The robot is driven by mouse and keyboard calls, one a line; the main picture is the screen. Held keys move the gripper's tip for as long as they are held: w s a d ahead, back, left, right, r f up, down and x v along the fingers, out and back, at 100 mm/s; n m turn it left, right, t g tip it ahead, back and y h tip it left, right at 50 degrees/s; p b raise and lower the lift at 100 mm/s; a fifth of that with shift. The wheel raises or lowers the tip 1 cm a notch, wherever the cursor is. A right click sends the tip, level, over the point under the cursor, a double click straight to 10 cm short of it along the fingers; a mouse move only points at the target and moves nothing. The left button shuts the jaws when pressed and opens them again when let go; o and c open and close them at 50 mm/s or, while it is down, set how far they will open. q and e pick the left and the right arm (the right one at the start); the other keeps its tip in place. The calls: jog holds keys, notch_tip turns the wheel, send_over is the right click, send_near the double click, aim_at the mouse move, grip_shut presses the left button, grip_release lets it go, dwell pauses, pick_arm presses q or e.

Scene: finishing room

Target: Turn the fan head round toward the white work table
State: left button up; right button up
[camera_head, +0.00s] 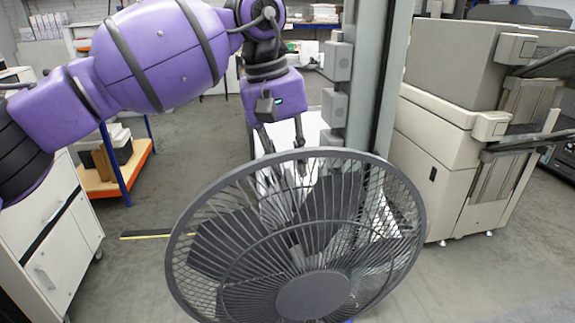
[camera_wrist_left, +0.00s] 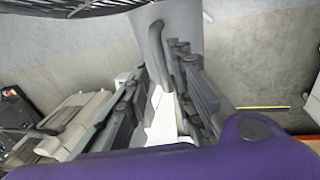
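The fan head (camera_head: 315,295) has a round dark grey wire cage and fills the lower middle of the head view, its front facing me. Its cage edge also shows at the top of the left wrist view (camera_wrist_left: 75,8). My left gripper (camera_head: 277,150) points down just behind the cage's top rim, fingers apart. In the left wrist view, a dark curved grip-like bar (camera_wrist_left: 156,45) on a grey body lies beyond the open fingers (camera_wrist_left: 160,75); I cannot tell whether they touch it. A white surface (camera_head: 285,135), perhaps the work table, shows partly behind the gripper.
A grey post with boxes (camera_head: 365,85) stands right behind the fan. A large beige machine (camera_head: 450,130) stands at the right. A white drawer cabinet (camera_head: 55,245) and an orange-edged shelf (camera_head: 120,175) are at the left. Bare floor lies between cabinet and fan.

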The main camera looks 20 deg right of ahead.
pick_arm(q)
jog(key=shift+f, duration=0.15)
jog(key=v, duration=1.2)
